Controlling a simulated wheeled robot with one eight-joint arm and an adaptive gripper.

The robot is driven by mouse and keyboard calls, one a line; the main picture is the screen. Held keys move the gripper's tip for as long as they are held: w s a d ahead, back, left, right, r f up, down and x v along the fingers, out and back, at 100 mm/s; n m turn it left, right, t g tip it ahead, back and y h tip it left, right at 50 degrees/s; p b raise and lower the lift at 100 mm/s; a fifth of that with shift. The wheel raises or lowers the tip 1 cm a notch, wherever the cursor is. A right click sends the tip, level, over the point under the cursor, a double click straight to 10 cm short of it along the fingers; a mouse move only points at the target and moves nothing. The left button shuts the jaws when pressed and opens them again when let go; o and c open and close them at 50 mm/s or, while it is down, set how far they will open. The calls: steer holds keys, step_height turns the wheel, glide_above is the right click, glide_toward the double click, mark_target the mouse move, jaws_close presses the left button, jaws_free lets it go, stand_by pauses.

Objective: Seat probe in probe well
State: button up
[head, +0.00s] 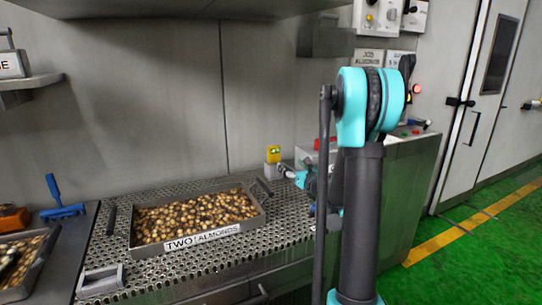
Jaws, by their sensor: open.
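A small yellow block with a green patch (273,152) stands upright at the back right of the perforated bench. It may be the probe, but it is too small to be sure. I cannot tell whether it stands in a well. No probe well can be made out. My gripper (287,172) is small and partly hidden behind my arm, just right of and in front of the yellow block. It appears apart from it, and nothing shows held in it. My teal and black arm blocks the view to its right.
A metal tray of almonds (201,236), labelled TWO / ALMONDS, sits on the perforated bench (225,256). A grey handled tool (101,281) lies at front left. A blue brush (64,204), an orange item (14,219) and another tray (36,272) are further left. Green floor lies right.

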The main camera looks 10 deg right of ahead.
mark_target(275, 152)
steer(key=x, duration=1.2)
steer(key=shift+f+x, duration=0.15)
steer(key=shift+x, duration=1.15)
steer(key=shift+f+x, duration=0.15)
steer(key=shift+x, duration=1.15)
steer(key=shift+d, duration=0.1)
steer(key=c, duration=1.3)
steer(key=shift+r, duration=0.1)
